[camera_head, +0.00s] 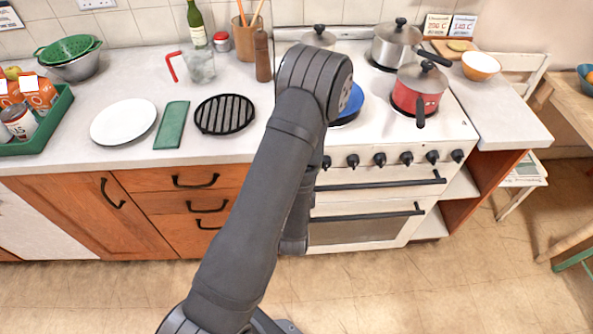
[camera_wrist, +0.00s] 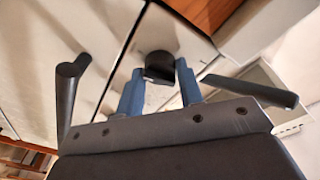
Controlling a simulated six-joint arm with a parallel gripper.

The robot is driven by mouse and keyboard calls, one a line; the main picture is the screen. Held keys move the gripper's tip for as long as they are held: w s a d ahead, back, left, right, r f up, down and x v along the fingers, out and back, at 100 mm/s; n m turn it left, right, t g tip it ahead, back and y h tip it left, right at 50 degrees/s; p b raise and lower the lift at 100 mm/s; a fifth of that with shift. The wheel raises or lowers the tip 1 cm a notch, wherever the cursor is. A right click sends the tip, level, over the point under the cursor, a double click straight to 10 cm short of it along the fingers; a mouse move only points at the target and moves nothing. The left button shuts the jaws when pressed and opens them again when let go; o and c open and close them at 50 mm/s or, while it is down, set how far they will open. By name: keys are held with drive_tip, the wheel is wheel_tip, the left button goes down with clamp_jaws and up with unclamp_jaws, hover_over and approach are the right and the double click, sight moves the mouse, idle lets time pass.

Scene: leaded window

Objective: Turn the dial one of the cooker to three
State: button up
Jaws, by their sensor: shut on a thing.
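The cooker (camera_head: 358,177) is white with a row of black dials along its front; several show to the right of my arm, such as the rightmost dial (camera_head: 457,155). In the wrist view, one black dial (camera_wrist: 161,62) sits between the two blue fingertips of my gripper (camera_wrist: 161,70), which is shut on it. Its number marks and pointer cannot be read. In the head view my arm hides the gripper and the left end of the dial row.
Dark handle bars stick out near my gripper, one at left (camera_wrist: 66,98) and one at right (camera_wrist: 250,90). On the hob stand a red pan (camera_head: 418,92), a steel pot (camera_head: 396,45) and a blue item (camera_head: 347,103). The worktop (camera_head: 75,138) lies left.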

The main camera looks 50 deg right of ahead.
drive_tip(key=shift+m, duration=1.5)
drive_tip(key=shift+r, duration=0.1)
drive_tip(key=o, duration=1)
drive_tip(key=shift+c, duration=0.2)
drive_tip(key=v, duration=1.2)
drive_tip(key=shift+r, duration=0.2)
drive_tip(key=shift+w, duration=0.1)
